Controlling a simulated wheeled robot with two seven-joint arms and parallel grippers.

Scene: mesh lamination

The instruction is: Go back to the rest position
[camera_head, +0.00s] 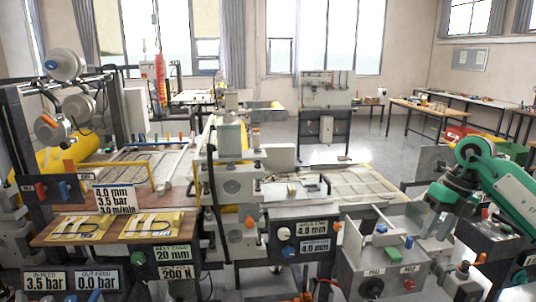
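My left gripper is not in view.
The laminating machine (236,183) fills the left and middle. Two yellow pieces (152,225) lie on its wooden shelf (52,238). A pale sheet (345,185) lies on the bed right of the rollers.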

